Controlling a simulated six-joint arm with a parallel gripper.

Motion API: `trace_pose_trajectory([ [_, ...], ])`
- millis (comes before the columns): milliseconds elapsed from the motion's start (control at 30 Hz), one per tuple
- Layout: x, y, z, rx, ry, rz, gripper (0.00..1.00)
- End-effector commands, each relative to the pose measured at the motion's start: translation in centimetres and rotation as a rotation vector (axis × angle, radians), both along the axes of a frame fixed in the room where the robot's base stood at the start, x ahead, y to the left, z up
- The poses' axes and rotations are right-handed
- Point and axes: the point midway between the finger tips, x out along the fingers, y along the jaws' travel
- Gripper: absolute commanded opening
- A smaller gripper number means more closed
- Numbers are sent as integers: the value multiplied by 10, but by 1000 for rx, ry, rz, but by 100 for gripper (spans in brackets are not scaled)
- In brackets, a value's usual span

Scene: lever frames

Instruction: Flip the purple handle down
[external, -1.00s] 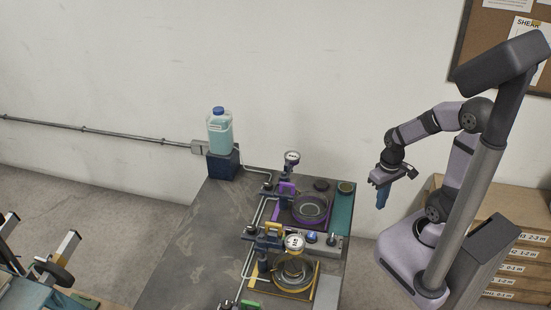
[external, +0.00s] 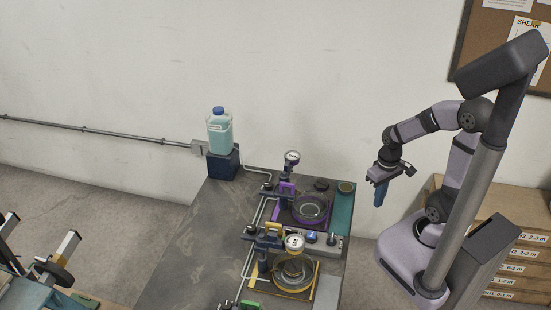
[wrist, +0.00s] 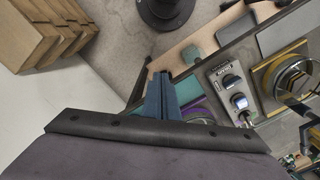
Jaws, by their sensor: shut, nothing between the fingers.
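The purple handle (external: 286,189) stands at the left side of a purple-framed round fixture (external: 311,208) at the back right of the bench. It looks raised, though it is small in this view. In the wrist view only a part of the purple frame (wrist: 197,112) shows, and the handle itself is hidden. My gripper (external: 379,198) hangs to the right of the bench, pointing down, apart from the fixture and the handle. Its blue fingers (wrist: 161,92) are together with nothing between them.
A yellow-framed fixture (external: 292,274) stands in front of the purple one, with a gauge (external: 294,243) at its back. A control box with knobs (wrist: 235,88) lies between them. A second gauge (external: 291,157) rises behind the purple handle. A bottle (external: 219,131) stands at the back left.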

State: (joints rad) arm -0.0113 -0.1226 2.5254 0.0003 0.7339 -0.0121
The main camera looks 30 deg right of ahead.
Motion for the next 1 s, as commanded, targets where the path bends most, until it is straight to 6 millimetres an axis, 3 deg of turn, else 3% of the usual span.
trace_pose_trajectory([
  [167, 33, 12, 12, 5, -24, 55, 0],
  [367, 88, 39, 36, 18, -63, 161, 0],
  [700, 171, 110, 86, 47, -135, 368, 0],
  [1000, 215, 184, 129, 78, -200, 558, 0],
])
